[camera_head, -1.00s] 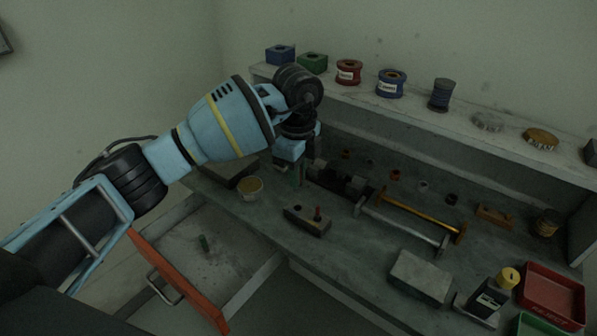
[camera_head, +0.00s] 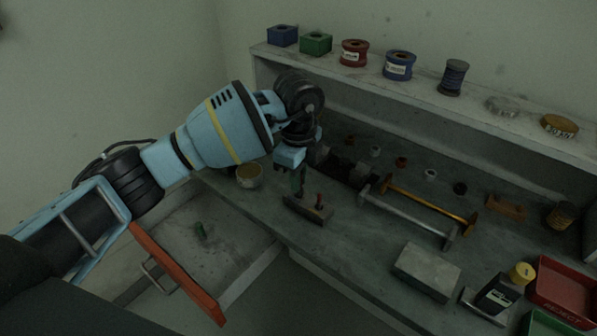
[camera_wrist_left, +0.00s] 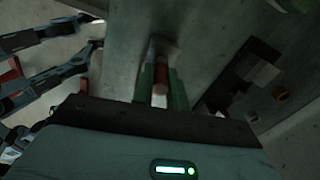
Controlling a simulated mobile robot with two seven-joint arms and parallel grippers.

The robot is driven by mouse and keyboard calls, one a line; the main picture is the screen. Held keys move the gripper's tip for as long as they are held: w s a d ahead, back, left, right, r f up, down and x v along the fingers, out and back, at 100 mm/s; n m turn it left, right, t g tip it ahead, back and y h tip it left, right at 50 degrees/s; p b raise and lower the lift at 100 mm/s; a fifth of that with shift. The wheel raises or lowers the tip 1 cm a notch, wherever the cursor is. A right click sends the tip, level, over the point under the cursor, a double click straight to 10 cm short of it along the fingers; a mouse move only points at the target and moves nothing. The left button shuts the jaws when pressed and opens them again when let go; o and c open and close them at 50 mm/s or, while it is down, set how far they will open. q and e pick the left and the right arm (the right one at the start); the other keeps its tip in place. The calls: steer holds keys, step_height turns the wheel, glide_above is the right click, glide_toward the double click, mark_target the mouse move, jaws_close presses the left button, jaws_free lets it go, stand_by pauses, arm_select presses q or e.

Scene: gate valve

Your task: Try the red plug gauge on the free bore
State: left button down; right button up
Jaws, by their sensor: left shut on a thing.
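My left gripper (camera_head: 298,184) has green fingers, shut on a slim red-ended piece that looks like the red plug gauge. In the left wrist view the piece's reddish part (camera_wrist_left: 161,89) shows between the fingers (camera_wrist_left: 161,82); a grey part shows beyond it. In the head view the held piece is mostly hidden by the gripper. The fingers are just above the left part of a dark grey block (camera_head: 308,210). The left bore and any contact are hidden. My right gripper is not in view.
A gold bar (camera_head: 428,203) and a grey bar (camera_head: 410,220) lie right of the block. A round tub (camera_head: 249,177) stands left. A grey slab (camera_head: 427,271) and red tray (camera_head: 563,293) lie right.

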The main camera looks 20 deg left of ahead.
arm_select(q)
steer(key=shift+f+p, duration=0.1)
steer(key=shift+p, duration=0.45)
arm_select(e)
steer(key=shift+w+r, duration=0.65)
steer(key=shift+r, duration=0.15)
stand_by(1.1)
arm_select(q)
steer(key=shift+f, duration=0.45)
stand_by(1.6)
steer(key=shift+s, duration=0.1)
